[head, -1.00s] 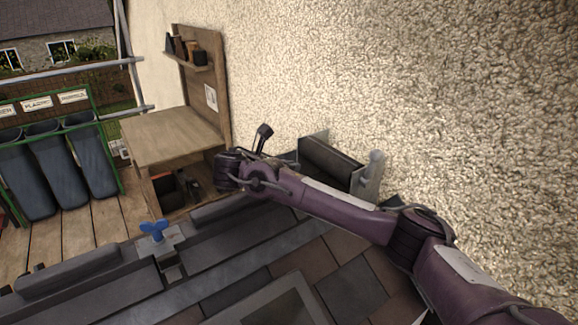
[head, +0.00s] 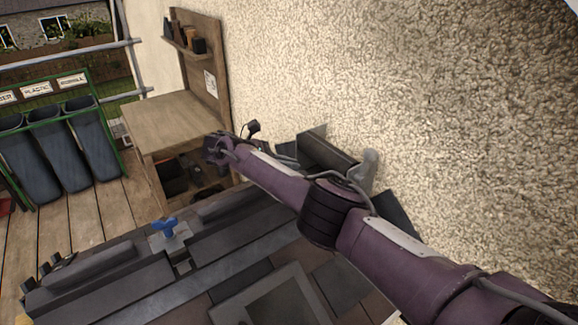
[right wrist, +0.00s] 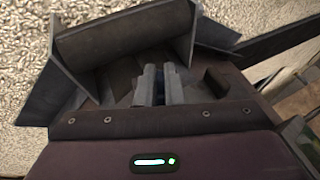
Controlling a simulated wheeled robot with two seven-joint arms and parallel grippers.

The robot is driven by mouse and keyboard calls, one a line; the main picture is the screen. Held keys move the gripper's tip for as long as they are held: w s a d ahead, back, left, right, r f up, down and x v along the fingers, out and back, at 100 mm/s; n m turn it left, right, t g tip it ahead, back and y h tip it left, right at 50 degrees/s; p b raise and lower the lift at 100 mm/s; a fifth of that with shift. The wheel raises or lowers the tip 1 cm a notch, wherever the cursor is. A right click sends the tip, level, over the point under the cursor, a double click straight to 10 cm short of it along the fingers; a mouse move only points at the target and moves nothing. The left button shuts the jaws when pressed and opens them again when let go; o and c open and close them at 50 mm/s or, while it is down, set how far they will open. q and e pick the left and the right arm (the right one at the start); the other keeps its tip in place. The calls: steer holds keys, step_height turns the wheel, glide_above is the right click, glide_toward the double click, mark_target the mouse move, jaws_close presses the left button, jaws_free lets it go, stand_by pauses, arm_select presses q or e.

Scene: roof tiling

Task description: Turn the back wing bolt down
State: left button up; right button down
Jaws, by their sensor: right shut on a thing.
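My left gripper is not in view.
A dark roller-like bar (right wrist: 115,32) between grey plates lies close to the fingers. The rough pale wall (head: 430,110) rises right behind my arm. A wooden bench (head: 170,120) and blue bins (head: 90,145) stand at the left. Dark tiles surround a framed opening (head: 270,300).

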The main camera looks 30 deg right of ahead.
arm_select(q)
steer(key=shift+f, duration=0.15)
arm_select(e)
steer(key=shift+w+r, duration=0.15)
steer(key=shift+r, duration=0.2)
steer(key=c, duration=1.5)
jaws_free()
steer(key=shift+a+f, duration=0.1)
steer(key=shift+a, duration=0.1)
steer(key=shift+c, duration=0.2)
